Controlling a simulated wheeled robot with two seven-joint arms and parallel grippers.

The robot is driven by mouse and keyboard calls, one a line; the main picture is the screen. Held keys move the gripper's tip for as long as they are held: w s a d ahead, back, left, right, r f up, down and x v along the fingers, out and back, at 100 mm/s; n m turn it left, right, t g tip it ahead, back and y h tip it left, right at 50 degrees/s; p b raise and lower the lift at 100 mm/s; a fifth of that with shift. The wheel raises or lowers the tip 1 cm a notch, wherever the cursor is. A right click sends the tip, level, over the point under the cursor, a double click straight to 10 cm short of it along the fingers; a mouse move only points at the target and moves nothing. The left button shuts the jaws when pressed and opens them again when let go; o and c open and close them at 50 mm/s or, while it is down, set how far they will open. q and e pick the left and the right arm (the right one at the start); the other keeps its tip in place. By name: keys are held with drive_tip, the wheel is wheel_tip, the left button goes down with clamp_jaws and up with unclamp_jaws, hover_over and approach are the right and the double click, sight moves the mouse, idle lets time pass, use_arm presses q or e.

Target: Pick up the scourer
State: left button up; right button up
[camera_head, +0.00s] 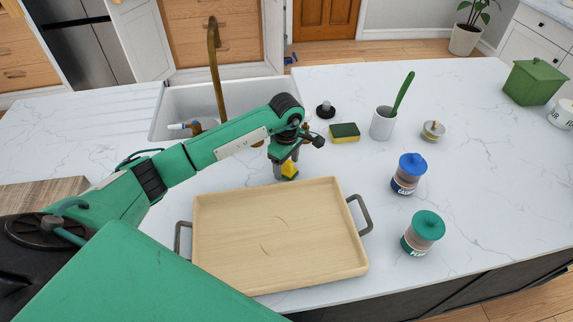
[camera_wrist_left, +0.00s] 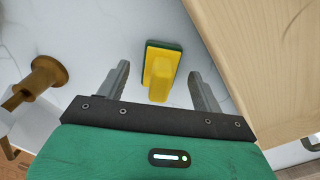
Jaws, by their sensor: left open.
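The scourer (camera_head: 289,170) is a yellow piece on a green base, on the white counter just behind the wooden tray. In the left wrist view the scourer (camera_wrist_left: 160,72) shows its yellow raised part and green edge between the two fingers. My left gripper (camera_head: 285,167) points down over it, and partly hides it in the head view. In the left wrist view the gripper (camera_wrist_left: 158,74) is open, with a gap on each side of the scourer. My right gripper is not in view.
The wooden tray (camera_head: 280,238) with dark handles lies close in front. A sink (camera_head: 170,105) with a brass tap (camera_head: 215,65) is behind. A green-yellow sponge (camera_head: 344,131), a white cup with brush (camera_head: 382,124), and blue-lidded (camera_head: 411,165) and green-lidded (camera_head: 428,226) jars stand right.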

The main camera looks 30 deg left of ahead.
use_arm(q)
drive_tip(key=shift+f, duration=0.75)
drive_tip(key=c, duration=1.2)
drive_tip(key=shift+o, duration=0.2)
wheel_tip(320, 180, up, 20)
drive_tip(key=b, duration=0.5)
